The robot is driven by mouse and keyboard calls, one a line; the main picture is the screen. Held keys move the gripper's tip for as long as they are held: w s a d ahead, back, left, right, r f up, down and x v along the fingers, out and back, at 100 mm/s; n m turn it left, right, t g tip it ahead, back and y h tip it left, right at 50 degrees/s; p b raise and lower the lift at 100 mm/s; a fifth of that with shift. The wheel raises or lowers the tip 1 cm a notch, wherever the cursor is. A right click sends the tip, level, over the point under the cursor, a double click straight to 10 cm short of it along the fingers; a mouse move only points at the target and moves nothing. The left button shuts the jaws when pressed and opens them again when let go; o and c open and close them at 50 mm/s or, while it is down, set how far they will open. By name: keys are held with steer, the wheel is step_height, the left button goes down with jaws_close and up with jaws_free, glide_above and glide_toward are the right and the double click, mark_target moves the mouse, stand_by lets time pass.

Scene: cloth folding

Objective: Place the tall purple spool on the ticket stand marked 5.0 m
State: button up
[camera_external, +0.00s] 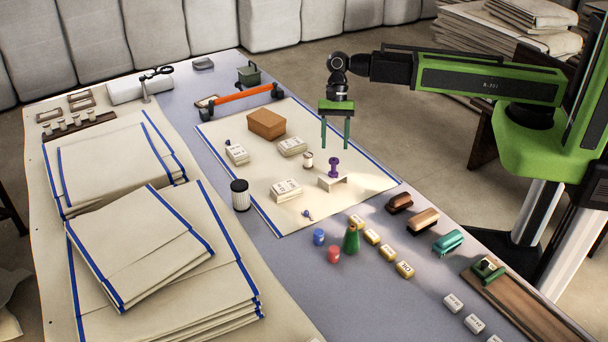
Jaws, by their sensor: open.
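A tall purple spool (333,168) stands upright at a small white block (332,183) on the cream cloth; I cannot tell whether it rests on the block or just behind it. Pale ticket stands (236,155) with dark print lie on the same cloth, another (292,147) farther back and one (286,191) nearer the front. Their print is too small to read, so I cannot tell which is marked 5.0 m. My gripper (336,147) points down with its two fingers apart and empty. In the picture its tips are just above the spool's top; the height gap is unclear.
A brown box (267,123) and an orange-handled bar (243,97) are at the back of the cloth. A small cream spool (307,160) stands left of the purple one. A dark-topped jar (240,195) is at the cloth's left edge. Folded cloths (150,250) fill the left side.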

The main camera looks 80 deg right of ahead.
steer(key=s+d+r+n+h+p, duration=0.1)
steer(key=s+d+n+h, duration=0.3)
steer(key=s+d+n, duration=0.4)
steer(key=d+n+p, duration=0.1)
steer(key=d+n, duration=0.3)
steer(key=n, duration=0.4)
steer(key=shift+r+t+h, duration=0.3)
steer(key=shift+t, duration=0.1)
